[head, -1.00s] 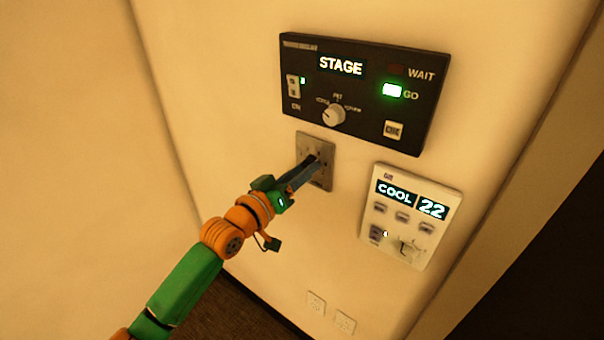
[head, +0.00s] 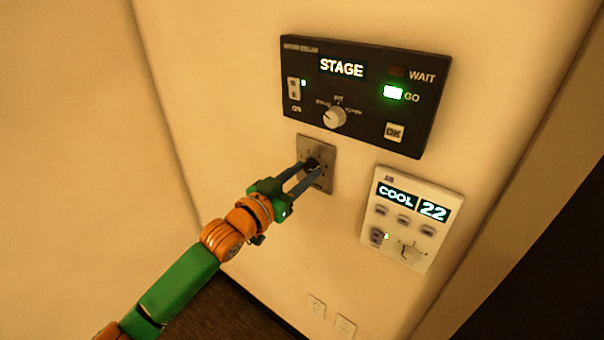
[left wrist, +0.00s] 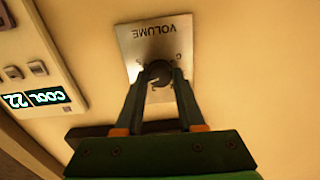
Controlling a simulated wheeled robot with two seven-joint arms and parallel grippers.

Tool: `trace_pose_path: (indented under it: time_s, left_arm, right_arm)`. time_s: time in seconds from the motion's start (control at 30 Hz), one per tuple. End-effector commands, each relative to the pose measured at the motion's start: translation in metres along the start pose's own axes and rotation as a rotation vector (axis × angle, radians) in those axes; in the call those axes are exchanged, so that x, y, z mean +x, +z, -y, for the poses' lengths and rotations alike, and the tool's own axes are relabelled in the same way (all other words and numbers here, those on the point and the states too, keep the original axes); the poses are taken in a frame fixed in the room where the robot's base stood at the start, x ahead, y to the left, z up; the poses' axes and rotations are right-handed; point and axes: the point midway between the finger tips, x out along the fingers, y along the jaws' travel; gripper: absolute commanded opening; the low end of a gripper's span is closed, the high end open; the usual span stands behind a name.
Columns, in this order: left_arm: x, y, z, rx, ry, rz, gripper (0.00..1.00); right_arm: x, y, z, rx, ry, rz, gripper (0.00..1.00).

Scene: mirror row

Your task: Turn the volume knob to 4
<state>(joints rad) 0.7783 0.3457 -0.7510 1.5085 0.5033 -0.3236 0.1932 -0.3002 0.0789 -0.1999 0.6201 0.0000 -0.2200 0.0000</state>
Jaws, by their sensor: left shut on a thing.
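The volume knob (left wrist: 156,73) is a dark round knob on a square metal plate (left wrist: 183,45) marked VOLUME, which appears upside down in the left wrist view. In the head view the plate (head: 327,150) is on the wall below the black panel. My left gripper (left wrist: 159,76) has its two dark fingers on either side of the knob and is shut on it. In the head view the gripper (head: 313,172) reaches the plate from the lower left. The fingers hide part of the dial marks, so I cannot tell the setting. My right gripper is not in view.
A black panel (head: 362,130) above shows STAGE, with a green GO light and a white selector knob (head: 334,117). A white thermostat (head: 384,221) reading COOL 22 is close on the right. Wall sockets (head: 317,306) are lower down. The wall at left is bare.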

Motion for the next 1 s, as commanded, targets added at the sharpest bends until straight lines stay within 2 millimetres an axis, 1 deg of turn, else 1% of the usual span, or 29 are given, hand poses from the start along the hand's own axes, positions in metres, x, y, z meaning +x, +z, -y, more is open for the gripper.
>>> trace_pose_path:
  time_s: [0.03, 0.37, 0.4, 0.47, 0.5, 0.8, 0.87, 1.0]
  left_arm:
    - [0.000, -0.007, 0.001, 0.005, -0.001, -0.016, 0.00]
    - [0.000, -0.007, 0.001, 0.006, -0.001, -0.017, 0.00]
    - [0.000, -0.007, 0.001, 0.006, -0.001, -0.017, 0.46]
    - [0.000, -0.006, 0.001, 0.005, -0.001, -0.014, 0.62]
    - [0.000, -0.006, 0.001, 0.005, -0.001, -0.013, 0.68]
    - [-0.002, -0.002, 0.000, 0.003, 0.000, -0.006, 0.68]
    - [-0.006, -0.001, 0.000, 0.002, 0.000, -0.007, 0.68]
    - [-0.030, 0.000, 0.001, 0.004, 0.000, -0.007, 0.68]
  right_arm:
    - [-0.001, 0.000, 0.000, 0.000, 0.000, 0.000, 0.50]
    - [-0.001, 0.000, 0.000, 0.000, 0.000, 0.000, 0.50]
    - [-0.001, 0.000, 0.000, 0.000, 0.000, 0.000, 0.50]
    - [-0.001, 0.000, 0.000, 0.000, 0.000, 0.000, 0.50]
    - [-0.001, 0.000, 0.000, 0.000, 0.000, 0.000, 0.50]
    - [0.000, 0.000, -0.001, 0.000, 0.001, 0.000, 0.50]
    - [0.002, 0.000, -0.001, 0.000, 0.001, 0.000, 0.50]
    - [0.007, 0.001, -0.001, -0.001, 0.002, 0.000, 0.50]
